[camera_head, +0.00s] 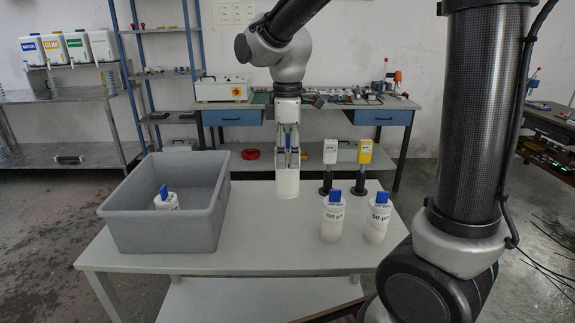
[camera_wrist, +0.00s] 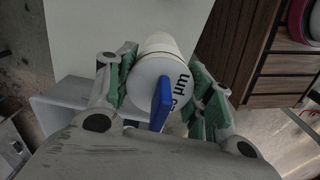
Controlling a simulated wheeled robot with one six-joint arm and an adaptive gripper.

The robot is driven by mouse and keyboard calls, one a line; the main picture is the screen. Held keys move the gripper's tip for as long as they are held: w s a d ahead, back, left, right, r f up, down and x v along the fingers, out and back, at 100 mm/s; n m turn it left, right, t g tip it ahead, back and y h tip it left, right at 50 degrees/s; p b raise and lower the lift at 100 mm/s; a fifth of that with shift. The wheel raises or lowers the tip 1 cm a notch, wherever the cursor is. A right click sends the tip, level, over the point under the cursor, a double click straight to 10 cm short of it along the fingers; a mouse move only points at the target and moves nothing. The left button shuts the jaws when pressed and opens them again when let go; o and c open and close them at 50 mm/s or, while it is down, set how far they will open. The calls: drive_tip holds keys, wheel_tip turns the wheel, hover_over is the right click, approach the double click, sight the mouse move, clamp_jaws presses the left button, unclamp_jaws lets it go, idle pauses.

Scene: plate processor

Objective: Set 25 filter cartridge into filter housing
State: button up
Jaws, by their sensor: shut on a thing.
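My gripper (camera_head: 288,158) points straight down over the far middle of the table. In the wrist view, its green-padded fingers (camera_wrist: 166,98) are on either side of a white filter cartridge (camera_wrist: 150,78) with a blue tab (camera_wrist: 161,103) and partly hidden lettering ending in "µm". The gripper is shut on this cartridge. In the head view, a white cylinder (camera_head: 288,184) stands below the fingers. I cannot tell whether it is the cartridge's body or the filter housing around it. The number on the held cartridge cannot be read surely.
A grey bin (camera_head: 190,235) on the left holds another blue-tabbed cartridge (camera_head: 166,201). Cartridges marked 100 µm (camera_head: 331,225) and 50 µm (camera_head: 377,225) stand upright at right. White (camera_head: 330,152) and yellow (camera_head: 365,152) devices stand on posts behind. The table's (camera_head: 265,240) front middle is clear.

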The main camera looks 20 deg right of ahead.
drive_tip(key=shift+r, duration=3.65)
